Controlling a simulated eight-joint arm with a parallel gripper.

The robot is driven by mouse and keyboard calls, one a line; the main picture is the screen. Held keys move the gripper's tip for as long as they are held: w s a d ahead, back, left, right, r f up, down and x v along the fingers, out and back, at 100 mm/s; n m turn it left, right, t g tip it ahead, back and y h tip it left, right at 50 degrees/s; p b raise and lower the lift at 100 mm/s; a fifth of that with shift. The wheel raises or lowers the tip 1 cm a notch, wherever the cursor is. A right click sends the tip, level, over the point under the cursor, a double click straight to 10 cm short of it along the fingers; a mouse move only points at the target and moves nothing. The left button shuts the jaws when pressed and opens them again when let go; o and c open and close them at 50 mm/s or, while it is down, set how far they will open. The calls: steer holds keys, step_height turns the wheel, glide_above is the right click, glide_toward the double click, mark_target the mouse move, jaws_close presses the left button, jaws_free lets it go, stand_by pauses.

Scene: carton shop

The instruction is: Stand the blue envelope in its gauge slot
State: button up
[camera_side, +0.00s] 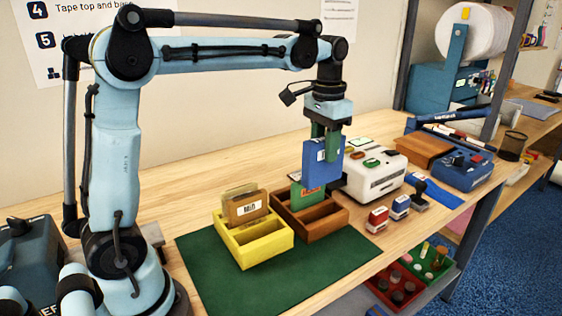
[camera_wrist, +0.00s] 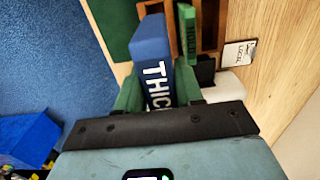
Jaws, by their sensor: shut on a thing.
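My gripper (camera_side: 326,138) is shut on the blue envelope (camera_side: 322,165), which hangs upright above the brown wooden box (camera_side: 332,227). In the wrist view the blue envelope (camera_wrist: 151,40) shows its edge, lettered "THIC", between my green fingers (camera_wrist: 158,92). A green envelope (camera_side: 303,194) stands in a compartment of the brown box, just behind and below the blue one in the side view. It also shows beside the blue envelope in the wrist view (camera_wrist: 188,35). The front compartments of the brown box look empty. I cannot tell whether the blue envelope's lower edge touches the box.
A yellow box (camera_side: 264,252) holding a brown envelope (camera_side: 246,209) and a paler one stands to the left, on a green mat (camera_side: 290,283). The mat's front is clear.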

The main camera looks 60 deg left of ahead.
steer(key=s+a, duration=0.2)
steer(key=s, duration=1.2)
steer(key=shift+s+d+f, duration=0.1)
steer(key=shift+s+f, duration=0.15)
steer(key=shift+f, duration=1)
steer(key=shift+s+d+f, duration=0.1)
steer(key=shift+s+f, duration=0.1)
steer(key=shift+f, duration=1.05)
steer(key=shift+s+f, duration=0.25)
steer(key=shift+f, duration=1)
steer(key=shift+f, duration=2.2)
steer(key=o, duration=1.1)
steer(key=shift+r, duration=3)
